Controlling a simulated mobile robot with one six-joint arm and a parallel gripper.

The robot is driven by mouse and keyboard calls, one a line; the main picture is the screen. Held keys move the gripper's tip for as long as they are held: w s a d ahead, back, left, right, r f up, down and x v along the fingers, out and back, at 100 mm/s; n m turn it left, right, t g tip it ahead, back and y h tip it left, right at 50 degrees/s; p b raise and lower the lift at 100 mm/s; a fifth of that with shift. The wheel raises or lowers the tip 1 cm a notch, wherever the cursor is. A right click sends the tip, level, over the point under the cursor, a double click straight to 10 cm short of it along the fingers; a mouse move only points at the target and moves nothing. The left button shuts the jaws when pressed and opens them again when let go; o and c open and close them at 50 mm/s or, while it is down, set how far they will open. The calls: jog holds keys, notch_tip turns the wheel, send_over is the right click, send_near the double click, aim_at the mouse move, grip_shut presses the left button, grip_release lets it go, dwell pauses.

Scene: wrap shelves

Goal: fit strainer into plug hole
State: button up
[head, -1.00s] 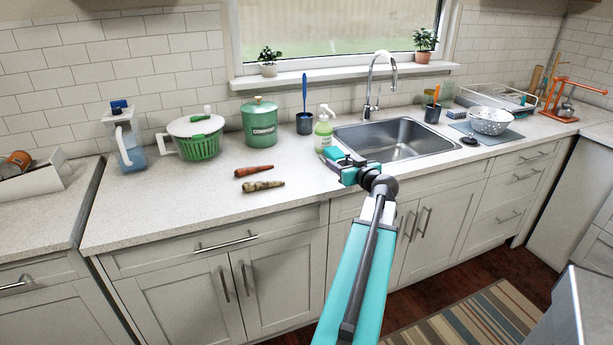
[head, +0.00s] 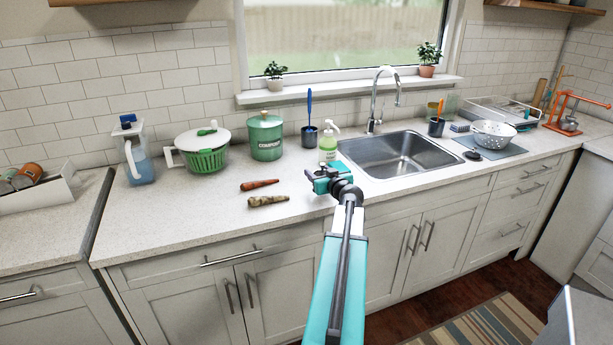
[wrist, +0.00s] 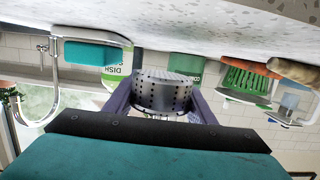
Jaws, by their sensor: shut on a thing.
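My gripper (head: 326,178) is over the counter at the left front corner of the sink (head: 433,143). In the wrist view, which is upside down, its two fingers (wrist: 162,103) are shut on the strainer (wrist: 163,90), a short grey metal cup with rows of small holes. The strainer is hidden or too small to make out in the head view. The sink is a steel basin right of my gripper. The plug hole cannot be made out in the head view, and the sink floor is only partly seen.
A green soap bottle (head: 328,148) stands left of the sink, with a teal sponge (wrist: 92,53) near it. The tap (head: 374,100) rises behind the basin. A black disc (head: 472,155) lies right.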

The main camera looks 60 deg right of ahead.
aim_at(307, 183)
jog(key=shift+w+f, duration=0.15)
jog(key=shift+w, duration=0.95)
jog(key=shift+w+p, duration=0.75)
jog(key=shift+w, duration=0.55)
notch_tip(307, 183, down, 3)
jog(key=shift+a+r, duration=0.1)
jog(key=shift+f, duration=0.25)
jog(key=shift+f+b, duration=0.2)
jog(key=shift+b, duration=0.3)
jog(key=o, duration=1)
jog(key=shift+o, duration=0.2)
